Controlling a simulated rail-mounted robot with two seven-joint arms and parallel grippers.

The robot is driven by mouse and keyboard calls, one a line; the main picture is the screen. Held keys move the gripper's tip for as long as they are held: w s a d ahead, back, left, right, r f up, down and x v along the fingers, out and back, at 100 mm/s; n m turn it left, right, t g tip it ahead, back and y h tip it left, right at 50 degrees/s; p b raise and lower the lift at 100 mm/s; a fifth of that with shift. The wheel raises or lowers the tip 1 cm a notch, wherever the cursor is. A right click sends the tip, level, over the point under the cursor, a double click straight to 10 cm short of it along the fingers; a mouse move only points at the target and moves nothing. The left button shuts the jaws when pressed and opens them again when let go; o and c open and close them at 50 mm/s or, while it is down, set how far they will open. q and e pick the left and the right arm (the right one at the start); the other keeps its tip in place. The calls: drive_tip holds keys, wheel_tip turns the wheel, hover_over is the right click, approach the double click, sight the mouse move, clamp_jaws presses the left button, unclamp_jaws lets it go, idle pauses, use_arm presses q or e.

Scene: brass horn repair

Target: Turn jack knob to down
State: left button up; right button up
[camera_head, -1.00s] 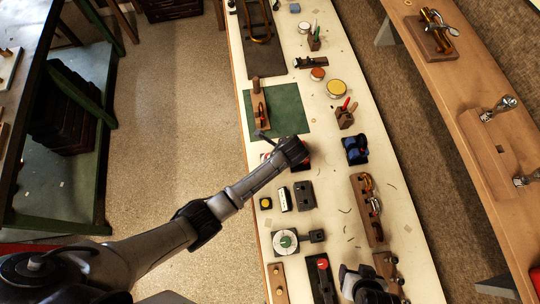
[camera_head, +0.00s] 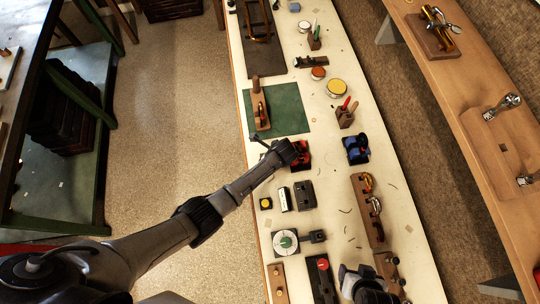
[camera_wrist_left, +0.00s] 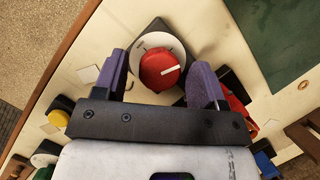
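A red round knob (camera_wrist_left: 160,70) with a white pointer line sits on a white dial plate (camera_wrist_left: 176,42) over a dark base in the left wrist view. The pointer points to the right and slightly up in that view. My left gripper (camera_wrist_left: 160,82) is open, with one purple finger on each side of the knob; whether either finger touches it I cannot tell. In the head view my left gripper (camera_head: 283,152) is over the bench's left edge and hides the knob. A dark shape at the bottom, seemingly my right gripper (camera_head: 365,287), shows no clear fingers.
A red device (camera_head: 301,153) stands just right of my left gripper. A green mat (camera_head: 288,112) lies beyond it, and a blue device (camera_head: 355,149) to the right. Nearer are a yellow button (camera_head: 266,203), dark blocks (camera_head: 304,195) and a green-centred dial (camera_head: 285,241).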

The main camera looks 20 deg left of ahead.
use_arm(q)
drive_tip(key=c, duration=0.8)
